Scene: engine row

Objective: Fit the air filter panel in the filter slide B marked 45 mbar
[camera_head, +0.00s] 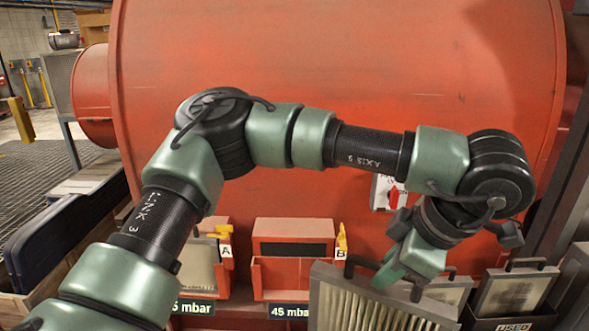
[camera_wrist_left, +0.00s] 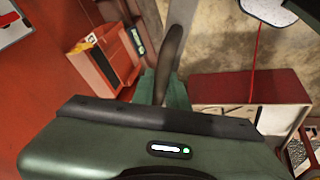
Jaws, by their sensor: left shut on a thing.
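The air filter panel (camera_head: 365,308), a pleated panel in a grey frame with a dark handle, is at the bottom of the head view. My left gripper (camera_head: 398,281) is shut on it at its top edge; the exact grip is partly hidden. Filter slide B (camera_head: 268,275) is a red housing with a dark opening, left of the held panel and apart from it. It carries a yellow lever (camera_head: 341,233), a B tag and a 45 mbar label (camera_head: 288,311). No panel shows in its opening. My right gripper is not in view.
Slide A (camera_head: 222,275), with a pleated panel (camera_head: 197,267) in it, stands left of B, partly behind my arm. Dirty panels (camera_head: 512,292) stand at the right above a USED label (camera_head: 514,326). The large red engine casing (camera_head: 350,60) closes off the back.

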